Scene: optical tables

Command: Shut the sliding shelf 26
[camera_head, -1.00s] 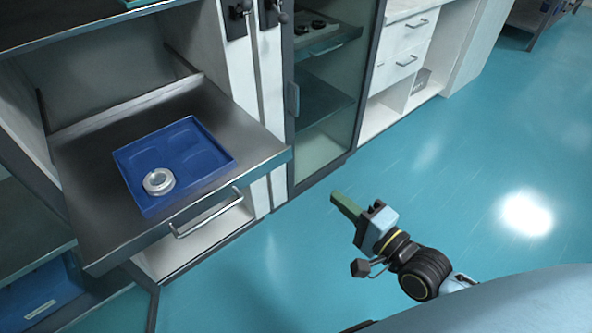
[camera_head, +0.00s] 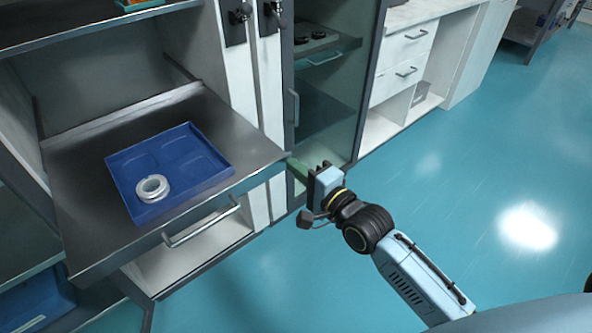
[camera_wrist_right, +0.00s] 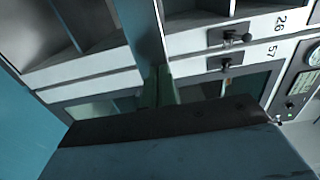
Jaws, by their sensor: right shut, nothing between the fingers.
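The sliding shelf (camera_head: 80,187) is a dark metal tray-like shelf pulled out of the cabinet at left in the head view. A bar handle (camera_head: 202,222) runs along its front edge. A blue compartment tray (camera_head: 190,160) lies on it, with a white ring-shaped object (camera_head: 152,188) in the near-left compartment. My right gripper (camera_head: 294,168), with green fingers, is shut and empty at the shelf's front right corner; I cannot tell whether it touches. The right wrist view shows the green fingers (camera_wrist_right: 158,88) and a label "26" (camera_wrist_right: 280,22) on a cabinet panel. My left gripper is out of view.
A glass-doored cabinet (camera_head: 327,120) stands right of the shelf, with white drawers (camera_head: 408,55) beyond. Black latches (camera_head: 236,22) sit on the panels above. A blue bin (camera_head: 38,295) is in a lower bay at left. The teal floor (camera_head: 440,190) at right is clear.

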